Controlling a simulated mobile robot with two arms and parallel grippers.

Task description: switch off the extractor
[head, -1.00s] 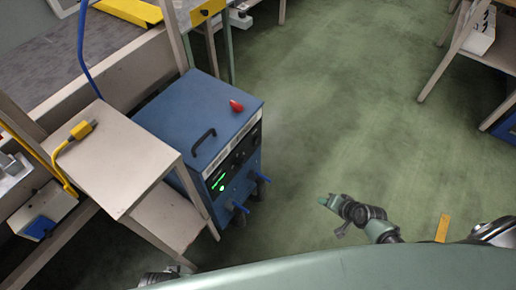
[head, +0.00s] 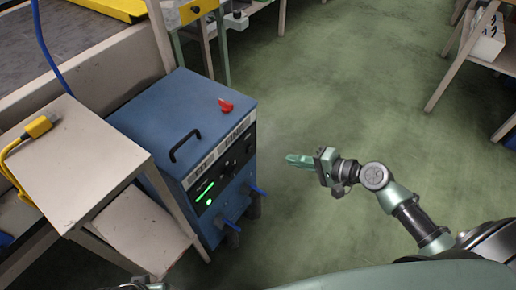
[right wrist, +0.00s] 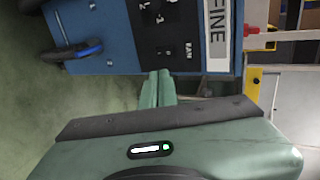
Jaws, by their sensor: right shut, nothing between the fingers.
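The extractor is a blue box (head: 160,112) with a black handle on top and a dark control panel (head: 228,165) on its front. A green bar and a round green light (head: 209,199) glow on the panel. My right gripper (head: 290,160) is shut and empty, in the air to the right of the panel and pointing left at it. In the right wrist view its closed fingers (right wrist: 158,74) point at the panel (right wrist: 165,30), where a small switch and white lettering show sideways. No contact is clear.
A red object (head: 226,105) sits on the extractor's top. A beige stand (head: 70,165) with a yellow plug (head: 38,127) stands close on the left. A conveyor bench is behind. The green floor (head: 330,90) to the right is open.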

